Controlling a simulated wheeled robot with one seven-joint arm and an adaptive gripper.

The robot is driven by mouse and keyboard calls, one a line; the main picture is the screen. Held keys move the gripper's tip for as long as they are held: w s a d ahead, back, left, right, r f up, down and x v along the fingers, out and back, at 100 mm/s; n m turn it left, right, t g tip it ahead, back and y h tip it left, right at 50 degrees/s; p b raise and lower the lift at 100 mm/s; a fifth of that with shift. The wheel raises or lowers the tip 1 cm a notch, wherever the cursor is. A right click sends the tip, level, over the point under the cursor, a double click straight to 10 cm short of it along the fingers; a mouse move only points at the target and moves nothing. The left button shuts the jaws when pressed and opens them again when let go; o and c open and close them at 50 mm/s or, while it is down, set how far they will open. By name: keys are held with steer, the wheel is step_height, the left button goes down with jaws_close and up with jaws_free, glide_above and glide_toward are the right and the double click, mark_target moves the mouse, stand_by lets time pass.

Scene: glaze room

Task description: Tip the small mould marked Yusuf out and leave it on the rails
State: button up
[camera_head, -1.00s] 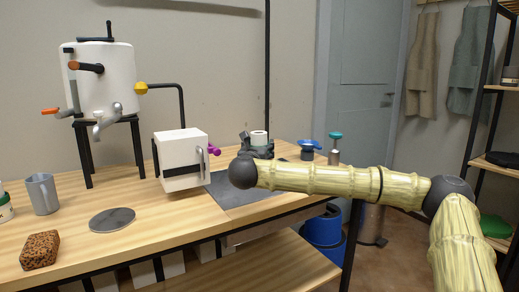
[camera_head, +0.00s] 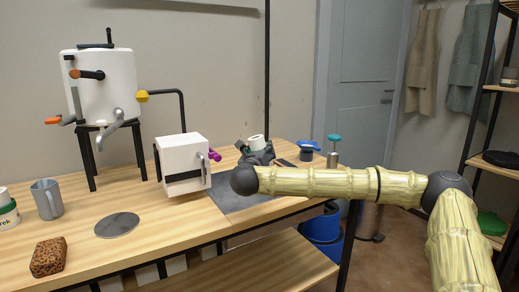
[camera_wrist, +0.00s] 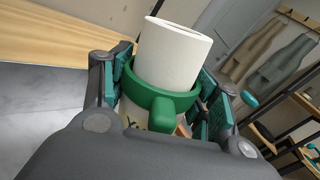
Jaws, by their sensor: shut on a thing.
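My gripper (camera_wrist: 165,100) is shut on a small mould (camera_wrist: 172,55), a pale cylinder with a green band and a green tab. Dark lettering shows only in part below the band, too little to read the name. In the head view my gripper (camera_head: 255,155) is over the grey mat, with the mould's white end (camera_head: 257,142) tilted and sticking up. Whether anything is inside the mould cannot be seen. Dark flat strips (camera_head: 286,163) lie on the bench just right of the gripper; I cannot tell if they are the rails.
A white box with a handle (camera_head: 198,150) stands left of my gripper. A similar green-banded jar ending in "rek" (camera_head: 8,212), a mug (camera_head: 47,199), a sponge (camera_head: 48,257) and a grey disc (camera_head: 117,225) are farther left. A blue-topped pot (camera_head: 307,151) stands to the right.

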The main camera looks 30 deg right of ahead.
steer(key=shift+d+n+p, duration=0.25)
steer(key=shift+n+p, duration=1.4)
steer(key=shift+p, duration=0.9)
steer(key=shift+d+n+p, duration=0.25)
steer(key=shift+n+p, duration=1.4)
steer(key=shift+p, duration=0.85)
steer(key=shift+d+f+n+p, duration=0.15)
steer(key=shift+d+n+p, duration=0.1)
steer(key=shift+n+p, duration=1.65)
steer(key=shift+d+f+n+p, duration=0.15)
steer(key=shift+n+p, duration=1.05)
steer(key=shift+p, duration=1.3)
steer(key=shift+d+f+n+p, duration=0.1)
steer(key=shift+d+n+p, duration=0.1)
steer(key=shift+n+p, duration=1)
steer(key=shift+d+f+n+p, duration=0.15)
steer(key=shift+n+p, duration=0.8)
steer(key=shift+p, duration=0.5)
steer(key=shift+d+r+n+p, duration=0.1)
steer(key=shift+d+n+p, duration=0.1)
steer(key=shift+n+p, duration=1)
steer(key=shift+p, duration=0.4)
steer(key=shift+d+f+n+p, duration=0.1)
steer(key=shift+n+p, duration=0.45)
steer(key=shift+p, duration=0.05)
